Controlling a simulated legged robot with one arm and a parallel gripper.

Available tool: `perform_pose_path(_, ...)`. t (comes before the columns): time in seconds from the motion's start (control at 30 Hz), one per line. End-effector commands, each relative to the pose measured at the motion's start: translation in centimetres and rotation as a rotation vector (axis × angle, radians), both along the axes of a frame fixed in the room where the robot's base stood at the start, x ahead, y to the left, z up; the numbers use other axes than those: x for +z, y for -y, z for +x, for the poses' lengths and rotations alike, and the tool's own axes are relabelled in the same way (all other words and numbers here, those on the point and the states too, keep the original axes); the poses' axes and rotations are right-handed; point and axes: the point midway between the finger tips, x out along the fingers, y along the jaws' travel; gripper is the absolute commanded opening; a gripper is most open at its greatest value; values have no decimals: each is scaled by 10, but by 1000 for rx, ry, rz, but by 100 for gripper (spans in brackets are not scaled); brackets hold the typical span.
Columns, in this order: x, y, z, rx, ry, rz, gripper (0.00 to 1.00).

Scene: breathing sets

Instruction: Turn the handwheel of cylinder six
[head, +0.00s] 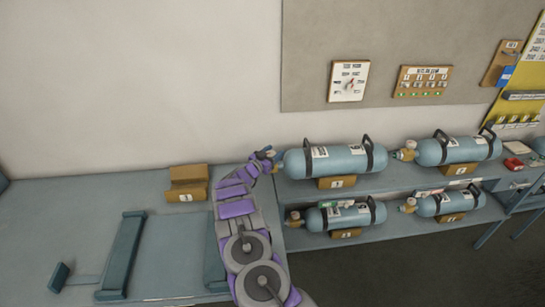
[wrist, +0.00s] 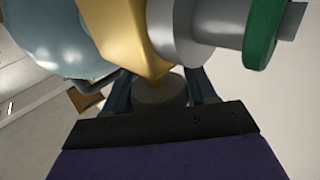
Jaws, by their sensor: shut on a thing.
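My gripper (head: 266,156) is at the valve end of the upper left blue cylinder (head: 338,163), which lies on its side on a shelf. In the wrist view, my gripper (wrist: 161,92) has its two dark fingers on either side of a dark grey round handwheel (wrist: 160,97), shut on it. Above the handwheel is the yellow valve body (wrist: 130,35), with a grey outlet and a green disc (wrist: 263,35) to its right. The blue cylinder also shows in the wrist view (wrist: 50,30). The number plate (head: 337,182) under it is too small to read surely.
Another cylinder (head: 460,150) lies to the right, and two more (head: 344,217) (head: 450,204) lie on the lower shelf. A cardboard-coloured block (head: 187,183) stands on the bench (head: 60,195) to the left. A gauge board (head: 348,81) hangs on the wall.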

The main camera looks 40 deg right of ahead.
Motion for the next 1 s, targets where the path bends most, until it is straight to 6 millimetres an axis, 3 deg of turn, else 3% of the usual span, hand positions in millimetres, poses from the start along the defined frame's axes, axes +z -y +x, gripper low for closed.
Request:
perform_pose_path(0.57, 2, -1, 1, -19, 0, -2, 26)
perform_pose_path(0.6, 2, -1, 1, -19, 0, -2, 60)
perform_pose_path(0.8, 1, 0, 1, -20, 0, -1, 77)
perform_pose_path(1.0, 1, -1, 0, -20, 0, -1, 77)
